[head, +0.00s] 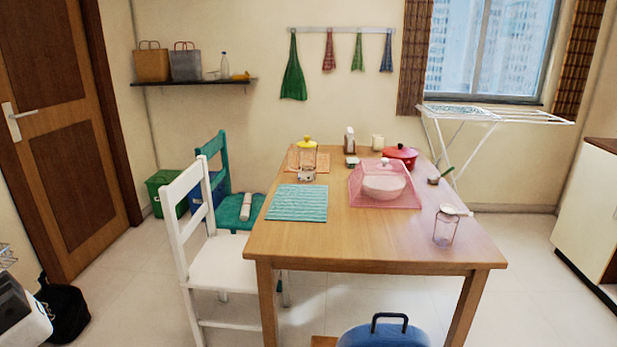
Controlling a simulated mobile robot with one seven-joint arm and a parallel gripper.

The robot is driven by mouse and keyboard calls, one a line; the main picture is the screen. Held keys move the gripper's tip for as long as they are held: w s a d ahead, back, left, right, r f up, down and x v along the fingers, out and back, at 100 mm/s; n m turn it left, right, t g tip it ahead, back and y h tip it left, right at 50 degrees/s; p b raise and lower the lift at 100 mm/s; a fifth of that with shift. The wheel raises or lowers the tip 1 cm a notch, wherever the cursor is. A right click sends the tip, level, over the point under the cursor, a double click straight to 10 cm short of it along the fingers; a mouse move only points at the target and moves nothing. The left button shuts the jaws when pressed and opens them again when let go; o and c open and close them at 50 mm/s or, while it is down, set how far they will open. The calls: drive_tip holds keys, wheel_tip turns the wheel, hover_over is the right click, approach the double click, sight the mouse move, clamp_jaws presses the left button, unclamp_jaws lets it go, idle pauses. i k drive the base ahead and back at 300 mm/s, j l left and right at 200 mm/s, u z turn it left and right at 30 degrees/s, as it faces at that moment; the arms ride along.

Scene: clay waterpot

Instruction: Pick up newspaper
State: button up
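A pale rolled-up object (246,206) lies on the seat of the teal chair (228,215), left of the table. It looks like a rolled newspaper, but it is too small for me to read any print. Nothing covers it from this side. No other newspaper is visible. My gripper and arm are not in view.
A white chair (220,270) stands in front of the teal one. The wooden table (345,248) holds a pink mesh cover (365,193), a teal placemat (298,203) and a glass jar (443,229). A blue object with a black handle (383,337) is near.

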sight(246, 207)
drive_tip(key=i+j, duration=0.1)
drive_tip(key=j, duration=0.6)
drive_tip(key=i+j, duration=0.15)
drive_tip(key=j, duration=0.2)
drive_tip(key=i+j, duration=0.3)
drive_tip(key=j, duration=0.15)
drive_tip(key=i+j, duration=0.3)
drive_tip(key=j, duration=0.2)
drive_tip(key=i+j, duration=0.45)
drive_tip(key=i, duration=0.3)
drive_tip(key=k, duration=1.1)
drive_tip(key=k+z, duration=0.2)
drive_tip(key=z, duration=0.95)
drive_tip(key=i+l+z, duration=0.1)
drive_tip(key=z, duration=1.2)
drive_tip(key=i+l, duration=0.2)
drive_tip(key=i, duration=0.15)
drive_tip(key=i+l, duration=0.2)
drive_tip(key=i, duration=0.2)
drive_tip(key=i+l, duration=0.2)
drive_tip(key=i, duration=0.15)
